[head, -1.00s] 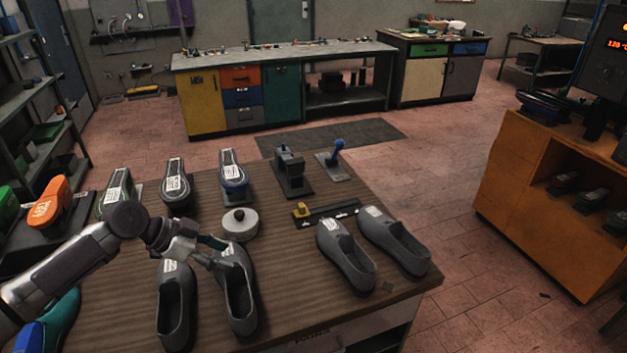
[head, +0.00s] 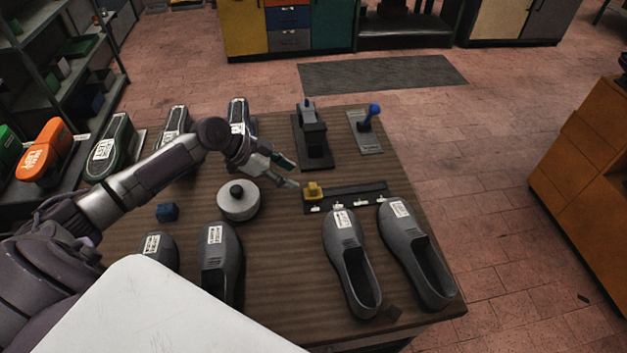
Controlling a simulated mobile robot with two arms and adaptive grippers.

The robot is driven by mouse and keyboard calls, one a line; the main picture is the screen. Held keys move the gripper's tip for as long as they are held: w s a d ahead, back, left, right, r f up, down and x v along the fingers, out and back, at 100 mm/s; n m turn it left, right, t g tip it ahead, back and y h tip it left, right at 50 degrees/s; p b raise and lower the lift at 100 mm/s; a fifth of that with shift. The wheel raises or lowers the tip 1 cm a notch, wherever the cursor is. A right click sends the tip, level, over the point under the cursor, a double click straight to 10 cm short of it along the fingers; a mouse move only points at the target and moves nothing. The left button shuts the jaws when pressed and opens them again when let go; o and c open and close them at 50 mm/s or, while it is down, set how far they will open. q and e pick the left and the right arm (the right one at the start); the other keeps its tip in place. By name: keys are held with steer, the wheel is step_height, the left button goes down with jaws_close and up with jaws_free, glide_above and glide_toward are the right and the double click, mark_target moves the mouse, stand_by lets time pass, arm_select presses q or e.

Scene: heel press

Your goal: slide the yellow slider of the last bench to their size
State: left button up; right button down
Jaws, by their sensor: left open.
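The yellow slider (head: 313,191) sits at the left end of a dark rail (head: 358,193) on the wooden bench (head: 285,285). Several small white labels lie along the rail's front edge. My left gripper (head: 292,174) is open, just left of the yellow slider; one finger points at it, and I cannot tell if it touches. Two grey shoes stand in front of the rail, a left one (head: 346,250) and a right one (head: 402,235), both with white labels. Two more grey shoes stand at the left (head: 220,250), partly hidden by a white surface. My right gripper is not in view.
A round grey tin with a black knob (head: 238,205) stands left of the slider. A small blue block (head: 167,211) lies further left. A dark press-like device (head: 313,140) and a blue-knobbed lever (head: 371,120) stand behind the rail. Labelled shoe lasts (head: 110,150) line the back left.

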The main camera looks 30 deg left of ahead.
mark_target(312, 185)
arm_select(q)
steer(key=p+x, duration=0.2)
steer(key=x, duration=0.5)
steer(key=shift+w+d+f, duration=0.2)
steer(key=shift+w, duration=0.15)
steer(key=shift+w+d+f, duration=0.15)
steer(key=shift+d+f, duration=0.1)
steer(key=shift+f, duration=0.15)
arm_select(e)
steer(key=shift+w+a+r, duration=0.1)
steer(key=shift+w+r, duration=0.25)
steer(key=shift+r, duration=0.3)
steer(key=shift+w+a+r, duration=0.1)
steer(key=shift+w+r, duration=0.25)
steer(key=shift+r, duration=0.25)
arm_select(q)
jaws_close()
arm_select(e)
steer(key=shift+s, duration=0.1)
